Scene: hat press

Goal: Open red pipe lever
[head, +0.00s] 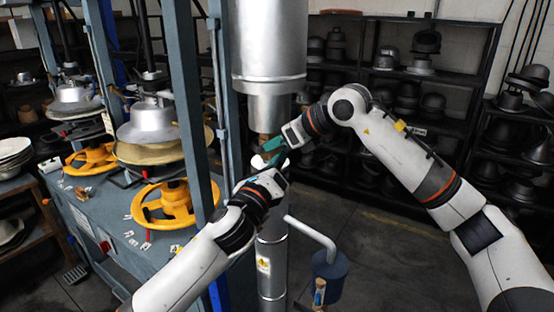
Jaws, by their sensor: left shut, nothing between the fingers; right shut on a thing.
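The vertical metal pipe (271,252) runs down the middle of the head view beneath a large silver cylinder (269,40). My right gripper (271,145) reaches in from the right to the narrow neck of the pipe and is shut on the lever there. The lever is mostly hidden behind the green fingers, and I cannot make out its red colour or its angle. My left gripper (279,160) comes up from below left, close under the right one. It is shut and empty, in front of the pipe.
Blue-grey press frames with yellow handwheels (163,205) stand on the left. A bent white pipe (312,234) leads to a blue canister (330,272) at the lower right. Dark shelves (467,124) of hat forms line the back. Some floor at right is clear.

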